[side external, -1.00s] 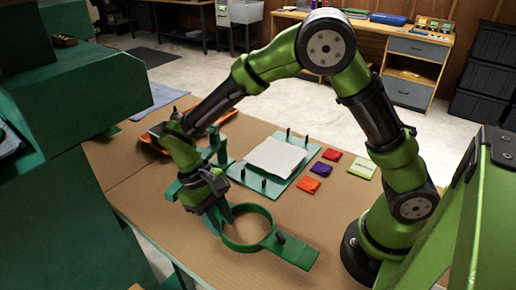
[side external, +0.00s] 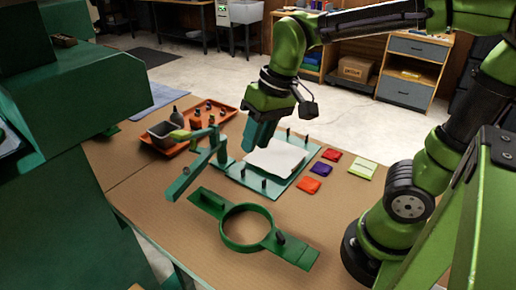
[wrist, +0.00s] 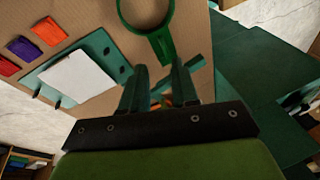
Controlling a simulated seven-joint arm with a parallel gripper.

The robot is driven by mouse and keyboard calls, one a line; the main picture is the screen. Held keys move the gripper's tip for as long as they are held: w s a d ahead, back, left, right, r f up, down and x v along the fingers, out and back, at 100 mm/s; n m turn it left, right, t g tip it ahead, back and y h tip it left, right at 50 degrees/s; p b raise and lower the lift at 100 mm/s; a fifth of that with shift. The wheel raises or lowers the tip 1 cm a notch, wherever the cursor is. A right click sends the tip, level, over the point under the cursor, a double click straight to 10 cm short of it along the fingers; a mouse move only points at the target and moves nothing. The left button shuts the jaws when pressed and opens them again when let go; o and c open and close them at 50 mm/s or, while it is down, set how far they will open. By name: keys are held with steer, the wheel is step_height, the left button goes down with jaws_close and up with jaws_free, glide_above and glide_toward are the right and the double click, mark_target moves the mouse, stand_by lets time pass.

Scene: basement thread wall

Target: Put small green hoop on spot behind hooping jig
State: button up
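The green hoop (side external: 223,241) is a ring with a flat arm on each side, lying on the tan work table in the side view. Its ring and one arm show at the top of the wrist view (wrist: 168,38). A green board with dark pegs (side external: 240,176), which looks like the hooping jig, lies behind it with a white cloth (side external: 276,160) on top; it also shows in the wrist view (wrist: 98,43). My gripper (side external: 257,145) is above the board's back left part, pointing down. In the wrist view its fingers (wrist: 160,75) are apart with nothing held between them.
A green bracket (side external: 193,174) stands left of the board. Behind it is an orange tray (side external: 225,118) with small items and a dark bin (side external: 160,134). Red (side external: 331,155), purple (side external: 322,169) and orange (side external: 309,185) packets lie right of the board. A green machine (side external: 90,100) fills the left.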

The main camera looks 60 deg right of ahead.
steer(key=s+d+r+m+t, duration=0.1)
steer(key=s+d+t, duration=0.3)
steer(key=shift+s+r+m+t, duration=0.15)
steer(key=shift+s+m+t, duration=0.15)
steer(key=shift+s, duration=0.1)
steer(key=shift+c, duration=0.4)
